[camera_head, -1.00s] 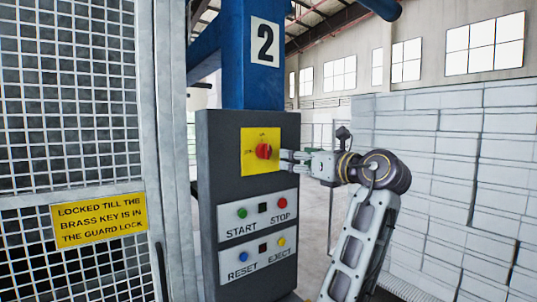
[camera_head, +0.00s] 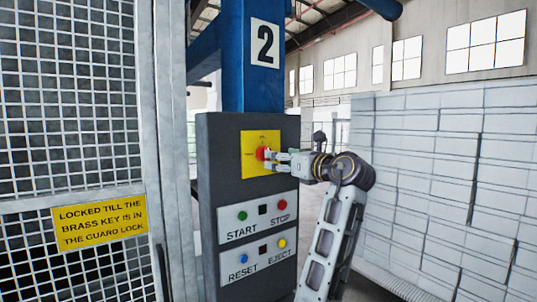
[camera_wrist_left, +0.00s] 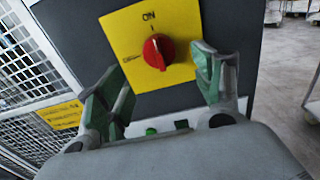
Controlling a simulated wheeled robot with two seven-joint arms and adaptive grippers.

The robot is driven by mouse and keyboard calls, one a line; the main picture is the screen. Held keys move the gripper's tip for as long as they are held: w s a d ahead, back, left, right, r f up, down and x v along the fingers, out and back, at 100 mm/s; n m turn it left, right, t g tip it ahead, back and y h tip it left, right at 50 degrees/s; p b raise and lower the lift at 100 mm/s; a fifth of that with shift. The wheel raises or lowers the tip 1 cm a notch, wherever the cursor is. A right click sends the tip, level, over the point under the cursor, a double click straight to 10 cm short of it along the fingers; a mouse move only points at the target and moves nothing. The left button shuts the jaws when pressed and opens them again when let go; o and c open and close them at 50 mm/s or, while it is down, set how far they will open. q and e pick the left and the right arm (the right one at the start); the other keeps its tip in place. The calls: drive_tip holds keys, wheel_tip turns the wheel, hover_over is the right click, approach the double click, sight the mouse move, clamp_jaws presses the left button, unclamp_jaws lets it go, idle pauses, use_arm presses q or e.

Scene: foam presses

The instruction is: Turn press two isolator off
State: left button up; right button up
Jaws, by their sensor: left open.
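The isolator is a red rotary knob (camera_head: 262,153) on a yellow plate (camera_head: 248,165) on press two's dark grey control box. In the left wrist view the red knob (camera_wrist_left: 158,52) sits below the word ON, with another label to its left that is too blurred to read fully. The knob's grip looks roughly upright, toward ON. My left gripper (camera_head: 271,157) reaches the knob from the right. In the left wrist view its green-padded fingers (camera_wrist_left: 157,78) are spread on either side of the knob, with visible gaps. My right gripper is not in view.
A label plate (camera_head: 240,228) with START and STOP buttons and another (camera_head: 250,260) with RESET and EJECT sit below the isolator. A mesh guard (camera_head: 70,100) with a yellow sign (camera_head: 100,222) stands left. A white block wall (camera_head: 440,180) stands right.

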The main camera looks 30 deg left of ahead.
use_arm(q)
drive_tip(key=p+x, duration=0.1)
drive_tip(key=x, duration=0.6)
drive_tip(key=shift+p, duration=0.35)
drive_tip(key=shift+a, duration=0.1)
drive_tip(key=c, duration=1)
